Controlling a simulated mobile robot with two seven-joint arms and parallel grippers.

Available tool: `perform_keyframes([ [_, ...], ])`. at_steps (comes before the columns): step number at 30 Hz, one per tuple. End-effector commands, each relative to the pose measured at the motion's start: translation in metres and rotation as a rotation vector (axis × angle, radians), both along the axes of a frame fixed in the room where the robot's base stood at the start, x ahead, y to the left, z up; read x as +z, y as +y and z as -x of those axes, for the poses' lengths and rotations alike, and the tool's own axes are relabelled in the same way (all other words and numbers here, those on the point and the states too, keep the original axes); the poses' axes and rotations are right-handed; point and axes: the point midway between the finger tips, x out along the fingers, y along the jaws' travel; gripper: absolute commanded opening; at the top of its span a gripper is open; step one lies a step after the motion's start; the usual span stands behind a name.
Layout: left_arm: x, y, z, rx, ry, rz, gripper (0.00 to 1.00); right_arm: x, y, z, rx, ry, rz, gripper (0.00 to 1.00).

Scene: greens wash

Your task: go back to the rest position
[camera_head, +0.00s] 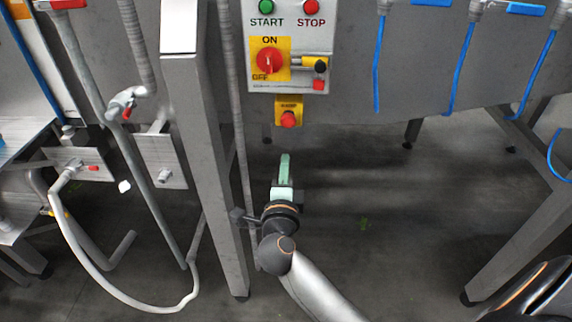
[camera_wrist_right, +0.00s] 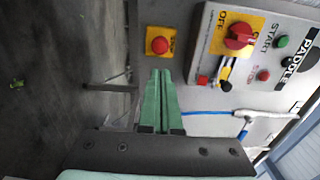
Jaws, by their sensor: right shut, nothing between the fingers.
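My right gripper (camera_head: 285,168) is in the middle of the head view, below the control box, with its green fingers pointing up in the picture. In the right wrist view the green fingers (camera_wrist_right: 160,100) lie together, shut with nothing between them. They appear apart from the red emergency button (camera_wrist_right: 160,45) and the control box. My left gripper is not in the head view.
The control box (camera_head: 329,74) carries a green start button (camera_head: 267,6), a red stop button (camera_head: 311,7) and a red rotary switch (camera_head: 269,61). A steel post (camera_head: 207,150) stands left of my right gripper. A pale hose (camera_head: 85,262) hangs at left.

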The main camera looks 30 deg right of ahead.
Motion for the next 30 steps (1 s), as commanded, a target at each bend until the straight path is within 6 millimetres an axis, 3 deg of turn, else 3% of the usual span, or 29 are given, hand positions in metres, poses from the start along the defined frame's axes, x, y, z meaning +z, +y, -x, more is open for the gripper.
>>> perform_keyframes([
  [20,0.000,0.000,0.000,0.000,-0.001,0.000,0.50,0.000,0.000,0.001,0.003,-0.003,0.015,0.00],
  [26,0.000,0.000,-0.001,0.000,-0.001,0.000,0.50,0.003,0.009,0.013,0.079,-0.049,0.233,0.00],
  [30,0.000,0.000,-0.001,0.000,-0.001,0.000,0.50,-0.008,0.038,0.029,0.231,-0.047,0.499,0.00],
])
